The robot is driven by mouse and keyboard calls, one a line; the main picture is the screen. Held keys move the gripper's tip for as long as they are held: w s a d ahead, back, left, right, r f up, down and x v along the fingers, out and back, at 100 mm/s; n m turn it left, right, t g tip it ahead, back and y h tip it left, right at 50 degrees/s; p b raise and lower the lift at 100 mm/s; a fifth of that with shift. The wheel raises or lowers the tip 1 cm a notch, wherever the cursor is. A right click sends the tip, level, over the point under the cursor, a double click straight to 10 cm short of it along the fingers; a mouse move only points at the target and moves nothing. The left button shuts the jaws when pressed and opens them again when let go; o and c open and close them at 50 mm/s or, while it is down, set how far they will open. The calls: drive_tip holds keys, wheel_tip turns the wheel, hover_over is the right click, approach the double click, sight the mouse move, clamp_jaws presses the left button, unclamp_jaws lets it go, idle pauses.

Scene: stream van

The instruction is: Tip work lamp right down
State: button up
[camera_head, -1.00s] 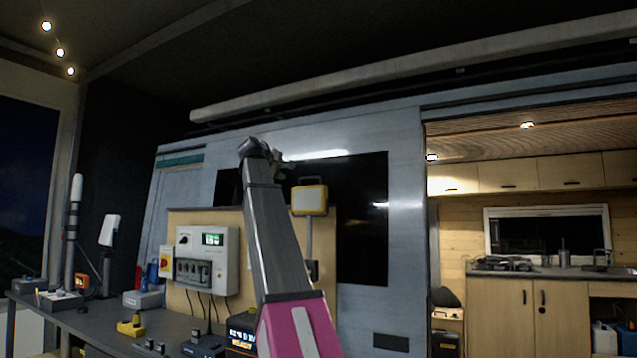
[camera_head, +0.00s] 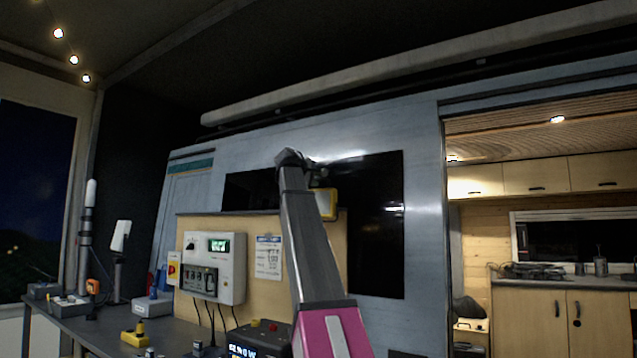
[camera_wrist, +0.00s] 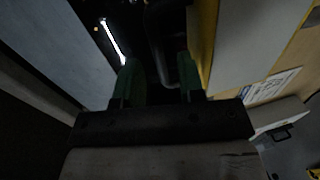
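The right work lamp (camera_head: 327,203), with a yellow frame, stands in front of the van wall in the head view. My arm covers its left part and its pole. In the wrist view the lamp (camera_wrist: 207,40) fills the upper right, with a yellow edge and a pale face, just right of my gripper. My gripper (camera_wrist: 158,75) has its two green fingers apart. A dark bar (camera_wrist: 165,40) shows beyond and between the fingertips; I cannot tell whether they touch it. In the head view my gripper's fingers are hidden behind the arm's end.
A second, pale lamp (camera_head: 120,237) stands on the bench (camera_head: 80,315) at left. A grey control box (camera_head: 215,266) and a paper sheet (camera_head: 268,257) are on the wooden panel left of my arm. A dark window (camera_head: 372,235) lies behind the lamp. The van doorway is at right.

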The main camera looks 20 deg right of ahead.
sight(317, 180)
drive_tip(key=shift+x, duration=1.75)
clamp_jaws()
